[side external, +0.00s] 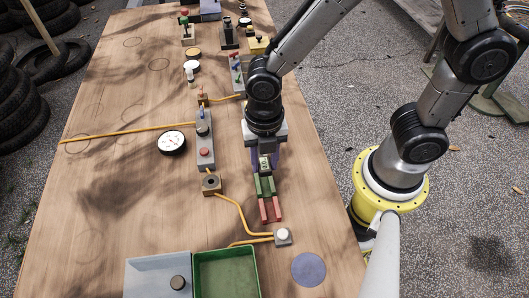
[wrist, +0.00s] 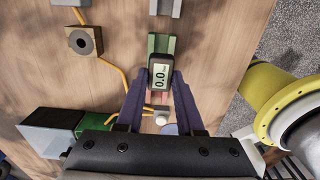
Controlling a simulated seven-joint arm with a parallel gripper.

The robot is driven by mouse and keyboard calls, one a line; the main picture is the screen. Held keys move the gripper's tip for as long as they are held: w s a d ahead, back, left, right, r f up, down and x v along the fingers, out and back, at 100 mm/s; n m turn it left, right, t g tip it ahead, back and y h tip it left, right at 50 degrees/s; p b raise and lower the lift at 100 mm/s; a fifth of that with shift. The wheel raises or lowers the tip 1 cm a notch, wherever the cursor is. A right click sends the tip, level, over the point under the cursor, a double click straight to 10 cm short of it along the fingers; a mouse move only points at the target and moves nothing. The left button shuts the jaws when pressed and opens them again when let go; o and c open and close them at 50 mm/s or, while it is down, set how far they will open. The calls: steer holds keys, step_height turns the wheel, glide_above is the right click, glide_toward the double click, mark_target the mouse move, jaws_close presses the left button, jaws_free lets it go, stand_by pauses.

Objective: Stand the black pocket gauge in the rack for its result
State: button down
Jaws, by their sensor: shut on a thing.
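The black pocket gauge (wrist: 161,72) is held between the two purple fingers of my gripper (wrist: 160,86). Its pale screen reads 0.0 and faces the wrist camera. In the side external view the gauge (side external: 265,164) shows at the tip of my gripper (side external: 266,158). The rack shows as a green slotted section (side external: 264,187) and a red section (side external: 270,210) on the table, with the green part (wrist: 160,43) also in the wrist view. The gauge overlaps the rack in both views; I cannot tell whether they touch. A grey slotted section (wrist: 165,7) lies beyond the green one.
A round white dial gauge (side external: 172,142) lies left of a grey valve block (side external: 205,153). A yellow hose (side external: 233,208) runs to a small block with a white knob (side external: 283,236). A green tray (side external: 226,272), grey box (side external: 150,277) and purple disc (side external: 309,269) are at the near end.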

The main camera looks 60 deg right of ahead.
mark_target(264, 174)
steer(key=shift+f, duration=0.8)
steer(key=shift+f, duration=1.6)
stand_by(0.8)
steer(key=shift+c, duration=2.3)
jaws_free()
step_height(264, 174, up, 14)
steer(key=shift+d, duration=0.1)
